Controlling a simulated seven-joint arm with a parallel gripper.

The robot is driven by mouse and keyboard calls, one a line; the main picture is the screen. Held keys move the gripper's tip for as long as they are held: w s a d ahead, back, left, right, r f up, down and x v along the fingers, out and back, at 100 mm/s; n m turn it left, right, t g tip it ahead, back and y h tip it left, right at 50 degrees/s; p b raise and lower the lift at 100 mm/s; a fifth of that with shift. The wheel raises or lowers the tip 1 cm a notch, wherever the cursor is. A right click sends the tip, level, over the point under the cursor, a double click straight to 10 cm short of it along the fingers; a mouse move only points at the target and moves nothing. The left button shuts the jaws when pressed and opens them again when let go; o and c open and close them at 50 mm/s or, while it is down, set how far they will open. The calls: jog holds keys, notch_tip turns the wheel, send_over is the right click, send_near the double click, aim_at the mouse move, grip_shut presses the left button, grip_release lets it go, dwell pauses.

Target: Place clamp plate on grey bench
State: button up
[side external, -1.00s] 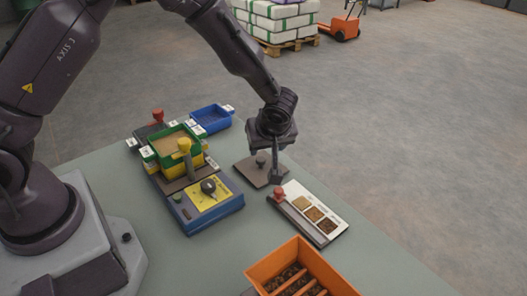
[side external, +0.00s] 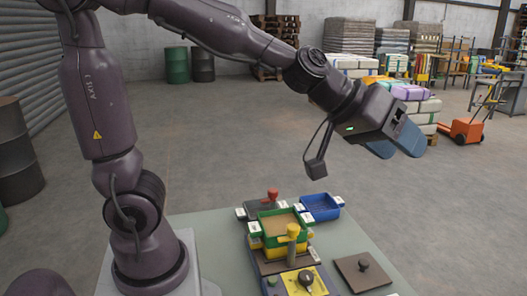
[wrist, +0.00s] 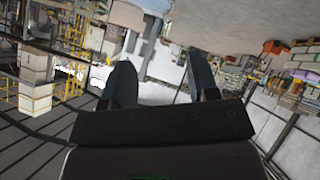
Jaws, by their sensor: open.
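The clamp plate (side external: 352,277), a flat dark brown square with a dark knob, lies on the grey-green bench (side external: 341,240), right of the blue and yellow machine base. Its lower edge is near the bottom of the side view. My gripper (side external: 402,150) is raised well above the bench, to the right of and higher than the plate. Its two blue-grey fingers point outward and are apart. In the wrist view my gripper (wrist: 160,65) is open with nothing between the fingers. The plate does not show in the wrist view.
A green tray (side external: 269,237) of grain sits over yellow on the machine. A yellow post (side external: 292,238) and black dial (side external: 305,280) stand in front. The air around my gripper is clear.

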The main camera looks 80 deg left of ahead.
jog(key=s+a+f+m+g+y, duration=0.1)
jog(key=s+a+g, duration=0.1)
jog(key=s, duration=0.7)
jog(key=s+a+f+m+g+y, duration=0.1)
jog(key=s+a+m+g+y, duration=0.1)
jog(key=s+a, duration=0.3)
jog(key=s, duration=0.4)
jog(key=shift+s+a+f+g+y, duration=0.15)
jog(key=shift+a+f+g+y, duration=0.15)
